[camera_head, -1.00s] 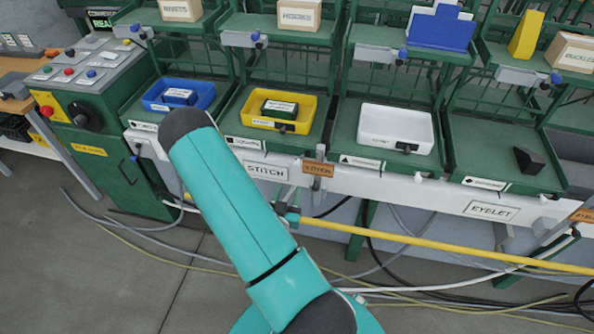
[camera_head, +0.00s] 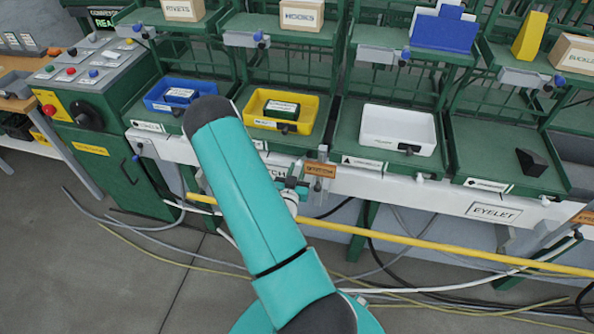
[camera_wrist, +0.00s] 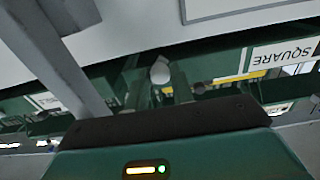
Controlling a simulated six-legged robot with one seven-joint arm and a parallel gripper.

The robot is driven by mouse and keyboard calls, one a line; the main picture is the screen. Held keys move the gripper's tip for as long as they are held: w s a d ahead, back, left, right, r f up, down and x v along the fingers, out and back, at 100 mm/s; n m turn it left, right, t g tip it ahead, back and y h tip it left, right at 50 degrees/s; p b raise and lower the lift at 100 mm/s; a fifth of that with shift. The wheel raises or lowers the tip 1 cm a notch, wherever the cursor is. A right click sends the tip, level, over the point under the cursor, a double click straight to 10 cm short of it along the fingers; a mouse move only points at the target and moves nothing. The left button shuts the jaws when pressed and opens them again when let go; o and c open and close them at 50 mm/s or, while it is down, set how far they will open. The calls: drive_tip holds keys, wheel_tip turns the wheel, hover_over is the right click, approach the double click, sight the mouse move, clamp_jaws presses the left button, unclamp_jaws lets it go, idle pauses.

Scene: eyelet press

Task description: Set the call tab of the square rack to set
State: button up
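The square rack is the second bay from the left, with a yellow tray (camera_head: 261,104) on its lower shelf. Its SQUARE label (camera_wrist: 285,52) reads clearly in the wrist view; in the head view my arm covers most of it. A pale rounded knob (camera_wrist: 160,72) on a dark mount shows just beyond my gripper in the wrist view; it may be the call tab, but I cannot tell its setting. My gripper (camera_head: 290,190) is at the front rail below this rack, partly hidden by my arm.
A blue tray (camera_head: 160,107) is to the left and a white tray (camera_head: 367,138) to the right. A brown tag (camera_head: 320,169) hangs right beside my gripper. A yellow pipe (camera_head: 440,245) runs below the rail, and cables lie on the floor.

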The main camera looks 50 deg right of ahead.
clamp_jaws()
drive_tip(key=shift+s+d+f+n, duration=0.1)
drive_tip(key=shift+s+f+n, duration=0.1)
drive_tip(key=shift+n, duration=0.5)
drive_tip(key=shift+s+d+f+n, duration=0.1)
drive_tip(key=shift+s+n, duration=0.1)
drive_tip(key=shift+n, duration=0.5)
drive_tip(key=o, duration=0.5)
unclamp_jaws()
drive_tip(key=shift+a, duration=0.15)
drive_tip(key=v, duration=1.3)
drive_tip(key=shift+s+a, duration=0.2)
drive_tip(key=shift+a, duration=0.05)
